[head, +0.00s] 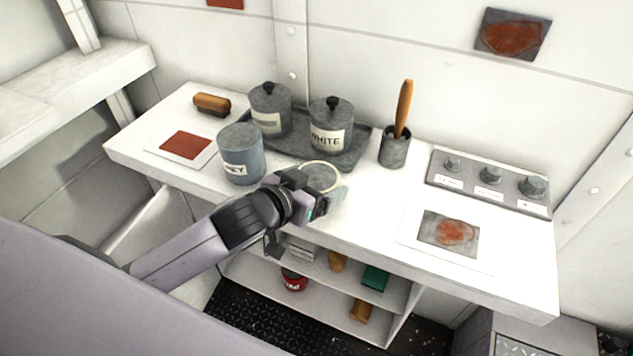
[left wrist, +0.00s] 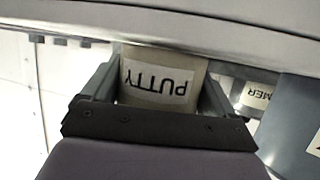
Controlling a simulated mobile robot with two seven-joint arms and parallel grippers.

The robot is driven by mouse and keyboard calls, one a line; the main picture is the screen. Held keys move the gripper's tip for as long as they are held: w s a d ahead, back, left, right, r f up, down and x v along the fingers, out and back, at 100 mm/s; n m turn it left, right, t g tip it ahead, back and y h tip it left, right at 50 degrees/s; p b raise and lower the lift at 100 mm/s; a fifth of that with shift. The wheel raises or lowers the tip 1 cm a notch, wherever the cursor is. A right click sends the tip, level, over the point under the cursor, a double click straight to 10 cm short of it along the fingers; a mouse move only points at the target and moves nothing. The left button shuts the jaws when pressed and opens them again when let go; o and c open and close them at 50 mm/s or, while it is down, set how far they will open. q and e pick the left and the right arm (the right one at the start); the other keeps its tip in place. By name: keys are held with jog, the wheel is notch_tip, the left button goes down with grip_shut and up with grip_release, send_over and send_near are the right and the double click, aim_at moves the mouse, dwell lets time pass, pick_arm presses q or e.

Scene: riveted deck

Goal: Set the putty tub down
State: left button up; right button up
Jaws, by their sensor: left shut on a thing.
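The putty tub is a pale, round tub seen in the head view (head: 318,174), over the bench's front middle. In the left wrist view the tub (left wrist: 160,62) shows its PUTTY label upside down. My left gripper (head: 322,193) is shut on the tub, with a finger on each side of it in the left wrist view (left wrist: 157,90). Part of the tub is hidden behind the gripper. I cannot tell whether its base touches the white bench (head: 370,215). My right gripper is in neither view.
A blue-grey tin (head: 241,165) stands left of the tub. Behind is a dark tray (head: 290,147) with two lidded canisters. A brush pot (head: 394,152) and a panel with knobs (head: 490,180) stand to the right. Bench near a picture card (head: 410,232) is clear.

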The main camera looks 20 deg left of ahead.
pick_arm(q)
jog(key=o, duration=1)
jog(key=shift+f, duration=0.15)
jog(key=shift+o, duration=0.2)
jog(key=shift+s+r, duration=0.1)
jog(key=shift+r, duration=0.15)
jog(key=v, duration=1.2)
jog(key=shift+f, duration=0.15)
